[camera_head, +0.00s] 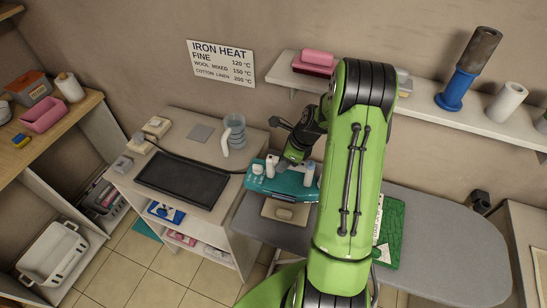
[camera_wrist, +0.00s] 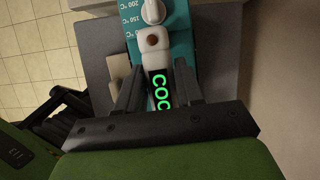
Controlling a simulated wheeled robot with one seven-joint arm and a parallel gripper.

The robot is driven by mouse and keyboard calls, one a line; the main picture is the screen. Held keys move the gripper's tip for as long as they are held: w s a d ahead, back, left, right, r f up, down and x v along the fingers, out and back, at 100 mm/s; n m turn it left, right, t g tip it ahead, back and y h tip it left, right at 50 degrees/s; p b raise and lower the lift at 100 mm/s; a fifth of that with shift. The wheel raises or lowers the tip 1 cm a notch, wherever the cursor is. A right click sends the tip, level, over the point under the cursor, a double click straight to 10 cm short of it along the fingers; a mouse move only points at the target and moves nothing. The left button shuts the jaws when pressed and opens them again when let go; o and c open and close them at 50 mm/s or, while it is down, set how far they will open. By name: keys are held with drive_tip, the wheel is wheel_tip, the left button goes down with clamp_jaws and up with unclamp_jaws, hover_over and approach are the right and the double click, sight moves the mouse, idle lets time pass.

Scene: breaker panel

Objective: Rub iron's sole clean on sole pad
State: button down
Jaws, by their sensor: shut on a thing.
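The teal iron (camera_head: 283,182) is at the left end of the grey ironing board, and my gripper (camera_head: 292,160) is shut on its handle. In the wrist view my gripper (camera_wrist: 160,92) has the pale handle between its fingers. The iron (camera_wrist: 180,48) shows a white dial with temperature marks and a lit green display (camera_wrist: 161,92), partly hidden, reading "COO". A beige pad (camera_head: 270,210) with a small pale block on it lies on the board just in front of the iron. I cannot tell whether the iron's sole touches anything; the sole is hidden.
The ironing board (camera_head: 450,240) is mostly clear on the right. A green patterned cloth (camera_head: 390,235) lies on it, partly behind my arm. A cabinet at left holds a black mat (camera_head: 182,180) and a grey jug (camera_head: 233,134). A wall shelf (camera_head: 435,107) runs behind my arm.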

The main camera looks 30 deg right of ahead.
sight(305, 164)
drive_tip(key=shift+s+d, duration=2.15)
drive_tip(key=shift+s, duration=0.1)
drive_tip(key=shift+w+r, duration=0.1)
drive_tip(key=shift+w+a+p, duration=0.3)
drive_tip(key=shift+w+a, duration=1.6)
drive_tip(key=shift+w, duration=0.25)
drive_tip(key=shift+w+a+p, duration=0.3)
drive_tip(key=shift+w+a, duration=1.6)
drive_tip(key=shift+w, duration=0.2)
drive_tip(key=shift+s+d, duration=1.95)
drive_tip(key=shift+s, duration=0.3)
drive_tip(key=shift+s+d, duration=1.95)
drive_tip(key=shift+s, duration=0.25)
